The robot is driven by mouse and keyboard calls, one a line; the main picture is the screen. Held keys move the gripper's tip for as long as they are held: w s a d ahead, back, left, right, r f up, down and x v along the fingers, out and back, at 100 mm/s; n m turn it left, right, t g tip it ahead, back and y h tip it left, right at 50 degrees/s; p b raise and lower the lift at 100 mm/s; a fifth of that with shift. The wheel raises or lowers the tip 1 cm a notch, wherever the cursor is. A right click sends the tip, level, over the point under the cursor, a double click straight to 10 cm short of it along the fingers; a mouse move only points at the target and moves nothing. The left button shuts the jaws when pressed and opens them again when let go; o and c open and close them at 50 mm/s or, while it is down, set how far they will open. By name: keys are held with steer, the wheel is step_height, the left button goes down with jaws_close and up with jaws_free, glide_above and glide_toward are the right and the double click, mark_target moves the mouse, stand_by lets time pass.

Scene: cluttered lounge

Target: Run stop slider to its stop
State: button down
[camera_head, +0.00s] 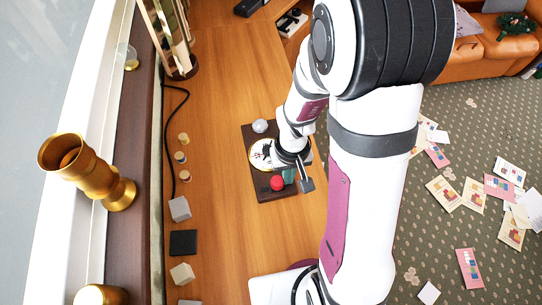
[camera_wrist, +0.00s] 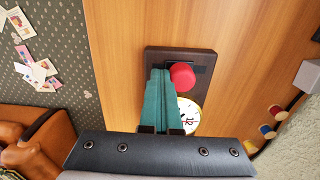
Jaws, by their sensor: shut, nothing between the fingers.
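A dark rectangular board (camera_head: 247,133) lies on the wooden table and carries a red knob (camera_head: 277,183), a white dial with a gold rim (camera_head: 258,154) and a grey ball (camera_head: 260,126). The red knob (camera_wrist: 182,75) stands near one end of the board (camera_wrist: 198,57) in the wrist view, with the dial (camera_wrist: 188,116) below it. I cannot tell for sure which part is the stop slider. My gripper (camera_head: 289,176) has teal fingers, shut and empty. The fingers (camera_wrist: 159,75) are close beside the red knob, on its left in the wrist view; contact is unclear. They hide part of the board.
Small wooden pegs (camera_head: 181,157) and several blocks (camera_head: 180,209) stand left of the board. A black cable (camera_head: 175,130) runs along the table's left side. A brass goblet (camera_head: 90,175) stands on the sill. Cards (camera_head: 444,193) litter the carpet. Bare tabletop (camera_head: 225,240) lies in front.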

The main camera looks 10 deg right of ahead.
steer(key=shift+a, duration=0.75)
steer(key=shift+d, duration=0.8)
step_height(320, 180, up, 7)
steer(key=s+a+r+m+y, duration=0.1)
steer(key=s+a+r+m, duration=0.1)
steer(key=s+r, duration=0.3)
steer(key=s+a+r+m, duration=0.2)
steer(key=s+r, duration=0.3)
steer(key=s, duration=0.4)
steer(key=shift+s+r+m+y, duration=0.15)
steer(key=shift+m+y, duration=0.25)
steer(key=shift+m, duration=0.4)
